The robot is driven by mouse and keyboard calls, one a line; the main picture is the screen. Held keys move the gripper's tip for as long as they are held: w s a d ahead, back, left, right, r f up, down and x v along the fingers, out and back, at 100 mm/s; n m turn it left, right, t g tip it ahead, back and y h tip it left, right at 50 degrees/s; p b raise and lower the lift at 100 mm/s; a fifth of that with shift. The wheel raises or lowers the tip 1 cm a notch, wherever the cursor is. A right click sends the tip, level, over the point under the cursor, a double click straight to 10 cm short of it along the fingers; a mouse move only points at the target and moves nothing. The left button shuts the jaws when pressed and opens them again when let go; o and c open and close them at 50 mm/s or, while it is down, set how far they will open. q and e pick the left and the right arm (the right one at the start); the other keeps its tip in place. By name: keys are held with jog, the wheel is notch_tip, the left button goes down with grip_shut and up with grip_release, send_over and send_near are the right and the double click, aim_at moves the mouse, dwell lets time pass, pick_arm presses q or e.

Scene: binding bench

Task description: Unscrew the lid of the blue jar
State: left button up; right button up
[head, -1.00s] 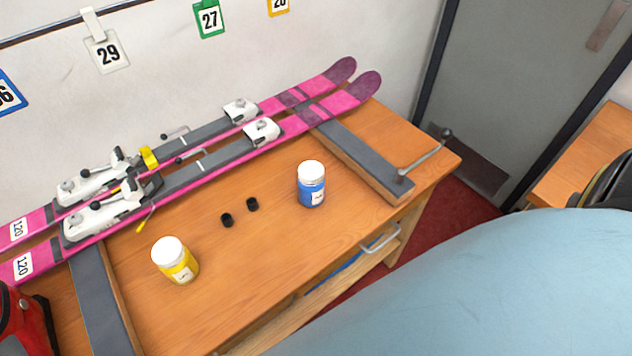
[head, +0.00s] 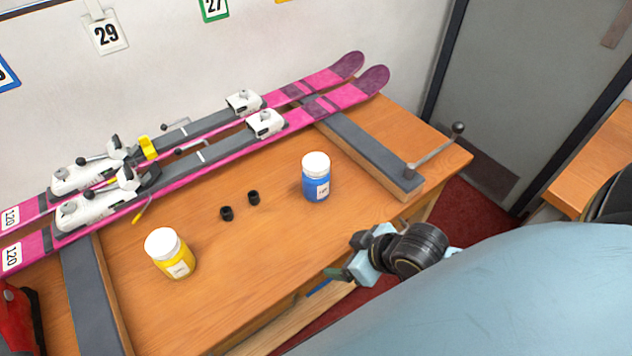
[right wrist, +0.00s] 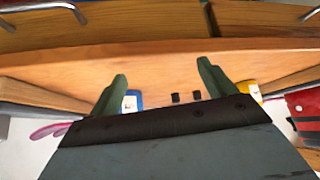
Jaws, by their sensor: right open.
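The blue jar (head: 316,186) stands upright on the wooden bench, right of the middle, with its white lid (head: 316,163) on top. My right gripper (head: 338,273) is at the bench's front edge, nearer to me than the jar and apart from it. In the right wrist view the two green fingers of my right gripper (right wrist: 162,85) are spread with nothing between them. The blue jar also shows there, partly hidden behind the left finger (right wrist: 132,98). My left gripper is not in view.
A yellow jar (head: 172,257) with a white lid stands at the left. Two small black caps (head: 240,206) lie between the jars. Pink skis (head: 215,150) lie across the back on grey-topped supports (head: 370,148). A crank handle (head: 436,150) juts out at the right. The bench's front middle is clear.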

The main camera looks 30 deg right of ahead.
aim_at(316, 178)
jog(key=w+d+t, duration=0.1)
jog(key=w, duration=0.1)
jog(key=w+d+r+t+y, duration=0.1)
jog(key=d, duration=0.1)
jog(key=shift+w+d+r+n+y, duration=0.2)
jog(key=shift+w+n+y, duration=0.1)
jog(key=shift+w, duration=0.1)
jog(key=w+d+r+t+y, duration=0.1)
jog(key=w+d+r+t, duration=0.2)
jog(key=w+d+r, duration=0.25)
jog(key=shift+t+y, duration=0.3)
jog(key=b+x, duration=0.1)
jog(key=x, duration=0.3)
jog(key=b+x, duration=0.1)
jog(key=x, duration=0.3)
jog(key=f+b+x, duration=0.1)
jog(key=x, duration=0.4)
jog(key=shift+s+d+f, duration=0.1)
jog(key=shift+s+d, duration=0.05)
jog(key=shift+d, duration=0.1)
jog(key=shift+c, duration=0.2)
